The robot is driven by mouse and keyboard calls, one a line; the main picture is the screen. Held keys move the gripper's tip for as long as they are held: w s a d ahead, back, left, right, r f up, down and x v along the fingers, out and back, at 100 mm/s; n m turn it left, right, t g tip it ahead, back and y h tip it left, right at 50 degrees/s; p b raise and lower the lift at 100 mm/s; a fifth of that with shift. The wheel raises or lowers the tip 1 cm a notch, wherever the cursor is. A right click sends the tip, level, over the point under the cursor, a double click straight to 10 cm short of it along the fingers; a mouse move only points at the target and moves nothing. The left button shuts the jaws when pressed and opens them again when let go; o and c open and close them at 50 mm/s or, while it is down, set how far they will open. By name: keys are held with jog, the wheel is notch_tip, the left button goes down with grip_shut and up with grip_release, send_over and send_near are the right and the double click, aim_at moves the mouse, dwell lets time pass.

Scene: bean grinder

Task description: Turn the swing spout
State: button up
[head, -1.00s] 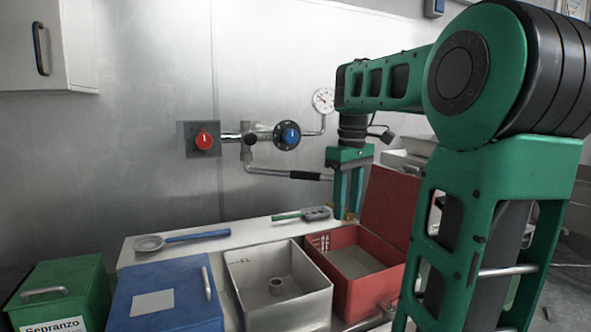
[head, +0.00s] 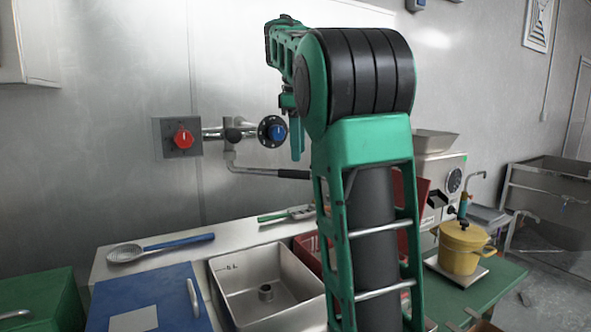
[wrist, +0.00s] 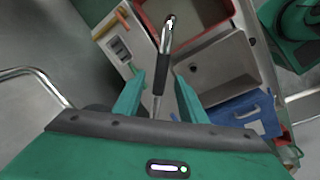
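The swing spout (head: 262,171) is a thin metal pipe with a black sleeve, reaching right from the wall fitting; its far end is hidden behind my arm. My gripper (wrist: 157,84) is open, with one green finger on each side of the sleeve in the picture; no contact shows. In the head view my gripper (head: 297,156) points down just above the sleeve. A round black valve with a blue knob (head: 277,132) is just left of it.
A red knob (head: 183,138) is on the wall plate. Below are a metal bin (head: 240,265), a blue box (head: 160,285), a red box partly hidden by my arm and a skimmer (head: 125,253). A yellow pot (head: 463,250) stands right. Air around the spout's left part is clear.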

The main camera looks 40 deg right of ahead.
jog(key=shift+w+d+f, duration=0.15)
jog(key=shift+d+f, duration=0.05)
jog(key=shift+f, duration=1.35)
jog(key=shift+w+d+f, duration=0.1)
jog(key=shift+d+f, duration=0.05)
jog(key=shift+f, duration=1.4)
grip_shut()
